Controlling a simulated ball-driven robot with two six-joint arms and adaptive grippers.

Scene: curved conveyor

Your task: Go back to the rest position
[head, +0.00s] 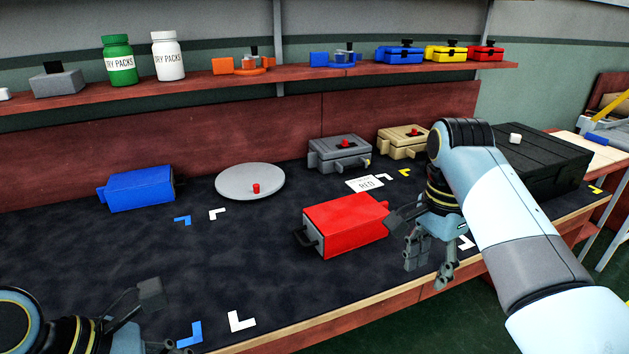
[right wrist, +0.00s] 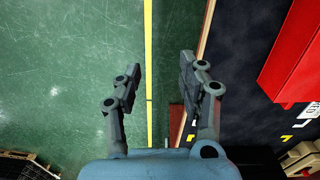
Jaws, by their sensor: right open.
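My right gripper (head: 430,266) is open and empty at the table's front edge, just right of the red box (head: 345,224). The red box shows there at the upper right (right wrist: 293,62), clear of the fingers. My left gripper (head: 160,322) is at the bottom left of the head view, partly cut off; its visible fingers are spread and hold nothing.
The dark table (head: 110,255) carries a blue box (head: 141,190), a grey disc (head: 235,182) with a red knob, grey (head: 340,157) and tan (head: 400,143) boxes, and a black crate (head: 540,165) at the right. A shelf (head: 200,84) holds bottles and small boxes. The table's front left is mostly clear.

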